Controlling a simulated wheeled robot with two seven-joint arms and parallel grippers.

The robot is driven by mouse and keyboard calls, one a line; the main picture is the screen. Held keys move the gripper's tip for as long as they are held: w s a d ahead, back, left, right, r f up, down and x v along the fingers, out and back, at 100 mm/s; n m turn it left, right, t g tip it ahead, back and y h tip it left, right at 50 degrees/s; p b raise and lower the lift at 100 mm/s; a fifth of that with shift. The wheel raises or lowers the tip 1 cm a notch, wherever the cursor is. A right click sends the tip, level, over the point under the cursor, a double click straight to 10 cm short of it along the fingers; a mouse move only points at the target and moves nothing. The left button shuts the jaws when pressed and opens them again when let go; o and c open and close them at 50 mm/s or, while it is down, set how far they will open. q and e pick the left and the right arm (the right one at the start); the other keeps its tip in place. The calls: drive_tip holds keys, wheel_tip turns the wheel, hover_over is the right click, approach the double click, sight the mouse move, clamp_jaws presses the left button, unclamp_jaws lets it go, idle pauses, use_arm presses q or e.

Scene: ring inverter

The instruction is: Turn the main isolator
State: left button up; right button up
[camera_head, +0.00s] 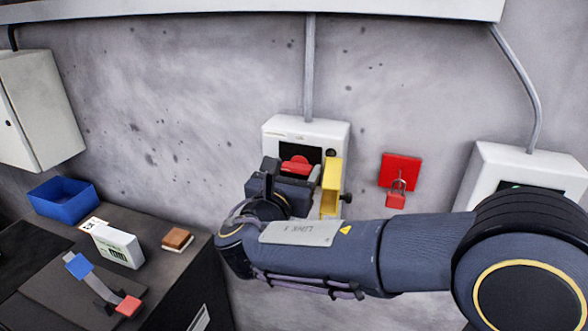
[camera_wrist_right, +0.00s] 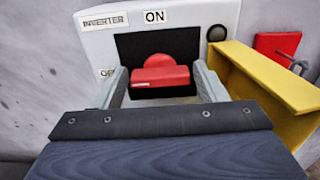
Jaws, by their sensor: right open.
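The main isolator is a white box (camera_head: 335,133) on the wall, labelled INVERTER in the right wrist view (camera_wrist_right: 222,18). Its red handle (camera_head: 297,163) sits on a black panel; in the wrist view the handle (camera_wrist_right: 160,76) has a round hub with a wide bar below. ON shows above the panel; the label at the left is partly hidden by a finger. My right gripper (camera_wrist_right: 161,84) is open, one finger on each side of the handle, with gaps showing; it also shows in the head view (camera_head: 292,171). My left gripper is not in view.
A yellow flap (camera_head: 330,187) stands out at the box's right side, close to my right gripper. A red plate (camera_head: 401,168) with a padlock (camera_head: 396,200) hangs further right. A bench at the left holds a blue bin (camera_head: 62,199), a white box (camera_head: 118,245) and small items.

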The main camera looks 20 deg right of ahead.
drive_tip(key=c, duration=0.7)
drive_tip(key=shift+f+m+b, duration=0.25)
drive_tip(key=shift+m+b, duration=0.65)
drive_tip(key=shift+b, duration=0.3)
drive_tip(key=m+b, duration=1.2)
drive_tip(key=b, duration=0.2)
drive_tip(key=shift+s+d+f, duration=0.1)
drive_tip(key=shift+f, duration=0.05)
drive_tip(key=shift+m+b, duration=1.8)
drive_tip(key=shift+m, duration=0.3)
drive_tip(key=o, duration=0.7)
drive_tip(key=shift+r, duration=0.2)
